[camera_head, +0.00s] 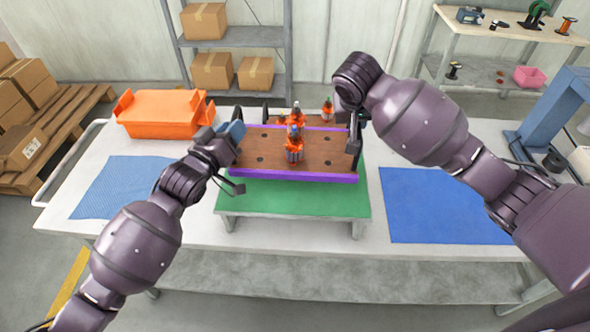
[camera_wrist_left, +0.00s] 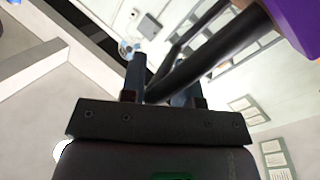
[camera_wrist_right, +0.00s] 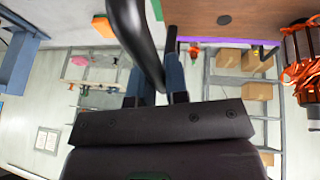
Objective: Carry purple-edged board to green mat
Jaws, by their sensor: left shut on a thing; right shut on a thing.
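The purple-edged board (camera_head: 265,158) has a brown top with dark holes and stands over the back part of the green mat (camera_head: 290,200); I cannot tell if they touch. An orange and grey armature (camera_head: 294,150) stands upright on it. My left gripper (camera_head: 235,135) is shut on the board's black handle at the left end; the black bar (camera_wrist_left: 215,55) passes between its fingers in the left wrist view. My right gripper (camera_head: 355,135) is shut on the right-end handle; its black bar (camera_wrist_right: 135,35) shows in the right wrist view. My right arm partly hides that end.
Behind the board are more orange-topped parts (camera_head: 327,108). An orange bin (camera_head: 160,115) stands at the table's back left. Blue mats lie left (camera_head: 115,190) and right (camera_head: 440,210). A blue machine frame (camera_head: 555,110) stands at right.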

